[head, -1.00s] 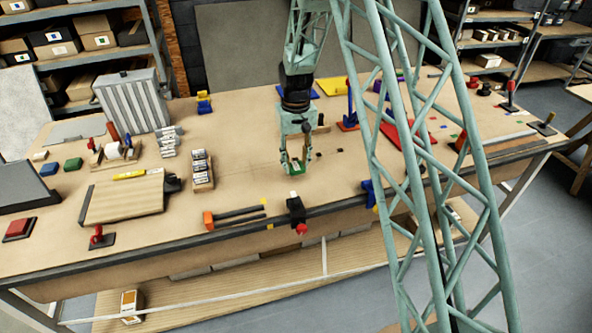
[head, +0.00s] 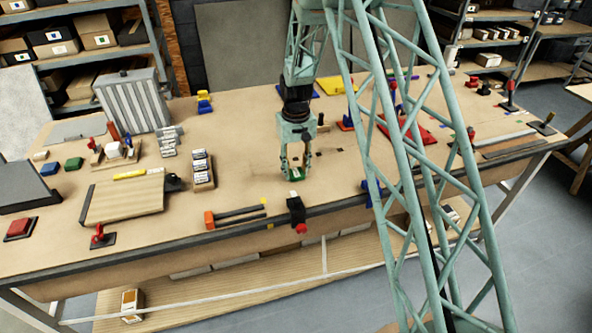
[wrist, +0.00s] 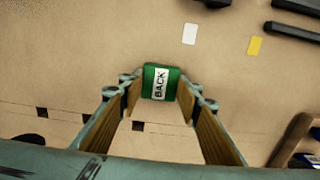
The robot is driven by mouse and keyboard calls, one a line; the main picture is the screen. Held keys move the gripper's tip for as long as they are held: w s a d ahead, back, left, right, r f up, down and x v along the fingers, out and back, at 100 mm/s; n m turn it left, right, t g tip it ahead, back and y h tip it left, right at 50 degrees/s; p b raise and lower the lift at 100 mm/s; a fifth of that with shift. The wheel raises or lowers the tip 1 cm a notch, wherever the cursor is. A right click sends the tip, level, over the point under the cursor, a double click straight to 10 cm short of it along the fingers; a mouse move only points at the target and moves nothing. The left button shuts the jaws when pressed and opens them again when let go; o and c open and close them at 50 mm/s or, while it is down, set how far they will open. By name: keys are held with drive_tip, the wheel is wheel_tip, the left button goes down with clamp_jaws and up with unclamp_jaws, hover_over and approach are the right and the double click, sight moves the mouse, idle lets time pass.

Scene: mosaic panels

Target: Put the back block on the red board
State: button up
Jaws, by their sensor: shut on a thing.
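The back block (wrist: 160,83) is green with a white label reading BACK. It sits between my fingertips in the wrist view. My gripper (head: 295,164) is shut on it at the middle front of the bench, and the block shows as a small green patch at the fingertips in the head view (head: 295,175). I cannot tell whether the block touches the bench. The red board (head: 422,134) lies flat to the right and farther back, partly hidden behind my lattice arm.
A black and red clamp (head: 297,212) sits on the front edge near my gripper. A rack of labelled boxes (head: 202,170) stands to the left. A yellow board (head: 331,86) lies at the back. The bench between gripper and rack is clear.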

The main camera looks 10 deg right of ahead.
sight(296, 172)
drive_tip(key=shift+f, duration=0.15)
drive_tip(key=o, duration=0.8)
drive_tip(key=shift+r, duration=0.2)
wheel_tip(296, 172, up, 12)
drive_tip(key=shift+b, duration=0.3)
idle(0.4)
idle(0.8)
